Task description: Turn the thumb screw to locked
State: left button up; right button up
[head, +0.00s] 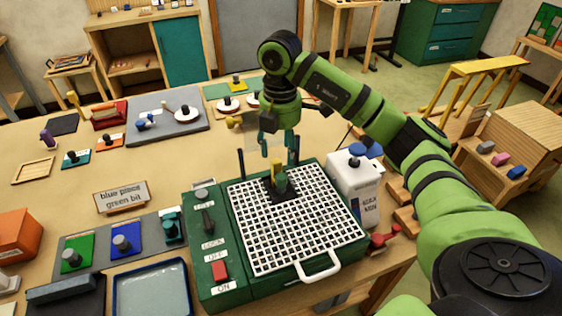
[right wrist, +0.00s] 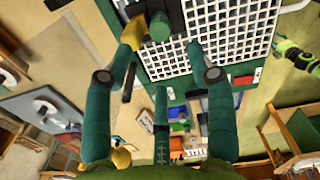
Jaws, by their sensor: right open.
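A green grinder (head: 205,265) with a white grid top (head: 300,225) stands at the table's front. On its left side, a dark lever-like piece (head: 208,218) sits between a small upper label and the "LOCK" label; I take it for the thumb screw. Its exact setting is too small to tell. My right gripper (head: 279,152) is open and empty, pointing down above the grid's back part. Below it are a yellow piece (head: 275,172) and a green cylinder (head: 281,184) on a black patch. The right wrist view shows its spread fingers (right wrist: 158,58) apart from both. My left gripper is not in view.
A red switch (head: 220,270) lies between "OFF" and "ON". A white bottle (head: 356,175) stands right of the grid, and a white handle (head: 318,268) projects in front.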

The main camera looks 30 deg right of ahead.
aim_at(208, 225)
jog(key=k, duration=1.5)
